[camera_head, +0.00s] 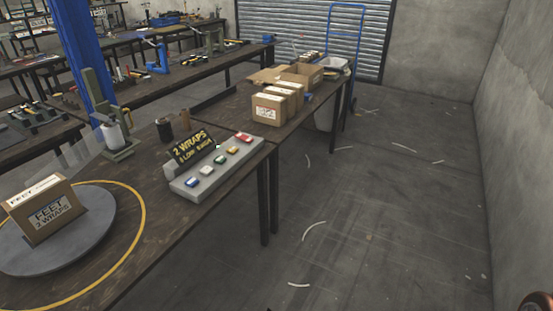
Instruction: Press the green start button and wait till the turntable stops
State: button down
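A grey control box (205,187) stands near the right edge of the dark wooden table (150,235). A row of coloured buttons runs along its sloped top: a blue one (192,182) at the near left, a green button (219,160) around the middle, a yellow one (232,150) and a red one (243,138) at the far right. The round grey turntable (95,225) is at the left, inside a yellow ring on the table. A cardboard box marked "FEET 2 WRAPS" (38,218) stands on it. My gripper is not seen.
A black sign reading "2 WRAPS" (192,146) stands behind the buttons. A grey-green device with a white roll (112,136) is further back. Cardboard boxes (268,109) sit on the adjoining table. A blue hand truck (345,40) stands at the back. The floor at right is mostly open.

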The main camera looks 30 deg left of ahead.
aim_at(220, 160)
jog(key=z, duration=0.1)
jog(key=i, duration=0.8)
jog(key=u, duration=0.35)
jog(key=i, duration=1.5)
jog(key=u, duration=1.6)
jog(key=i, duration=1)
jog(key=u, duration=1.05)
